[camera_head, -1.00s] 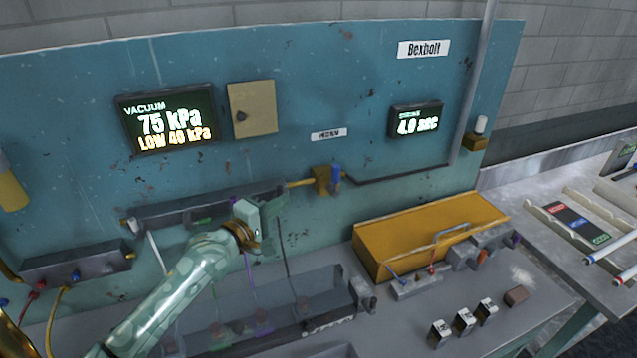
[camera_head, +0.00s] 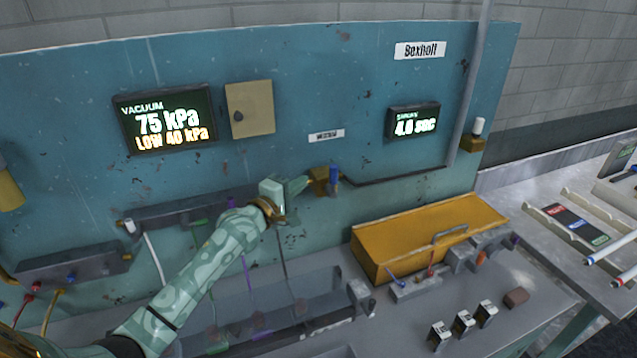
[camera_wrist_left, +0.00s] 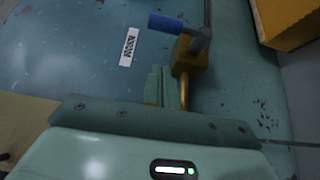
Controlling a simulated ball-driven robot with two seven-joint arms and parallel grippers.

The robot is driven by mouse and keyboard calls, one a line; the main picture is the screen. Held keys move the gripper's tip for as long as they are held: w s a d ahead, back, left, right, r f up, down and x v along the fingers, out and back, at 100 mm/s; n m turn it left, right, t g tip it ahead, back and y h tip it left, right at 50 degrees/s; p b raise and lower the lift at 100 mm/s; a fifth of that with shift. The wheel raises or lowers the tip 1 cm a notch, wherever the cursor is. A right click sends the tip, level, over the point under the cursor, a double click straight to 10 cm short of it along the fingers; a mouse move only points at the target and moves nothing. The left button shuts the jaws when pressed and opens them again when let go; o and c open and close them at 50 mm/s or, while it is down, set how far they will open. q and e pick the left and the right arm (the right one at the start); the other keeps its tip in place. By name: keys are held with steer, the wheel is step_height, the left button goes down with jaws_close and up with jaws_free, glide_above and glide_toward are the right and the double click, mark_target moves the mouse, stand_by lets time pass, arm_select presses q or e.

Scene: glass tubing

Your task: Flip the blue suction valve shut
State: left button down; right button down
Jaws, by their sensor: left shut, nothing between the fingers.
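The suction valve is a brass block (camera_head: 319,182) with a blue lever (camera_head: 334,176) on the blue-green panel, and the lever stands upright in the head view. In the left wrist view the blue lever (camera_wrist_left: 178,25) and the brass body (camera_wrist_left: 187,58) lie just beyond the fingers. My left gripper (camera_head: 303,183) is shut and empty. Its tips are close to the left side of the brass block; I cannot tell whether they touch. The shut fingers also show in the wrist view (camera_wrist_left: 162,86). My right gripper is not in view.
The vacuum display (camera_head: 165,118) reads 75 kPa. A dark pipe (camera_head: 400,174) runs right from the valve. An orange box (camera_head: 428,238) stands on the bench below right. Hoses hang below my left arm. The panel above the valve is mostly clear.

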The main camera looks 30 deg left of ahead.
mark_target(331, 177)
arm_select(q)
steer(key=w+d, duration=0.1)
steer(key=w, duration=0.1)
steer(key=w+d, duration=0.1)
steer(key=d, duration=0.1)
steer(key=shift+w+d, duration=0.2)
steer(key=shift+w, duration=0.2)
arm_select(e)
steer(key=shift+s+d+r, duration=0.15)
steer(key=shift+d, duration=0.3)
arm_select(q)
steer(key=shift+p, duration=0.3)
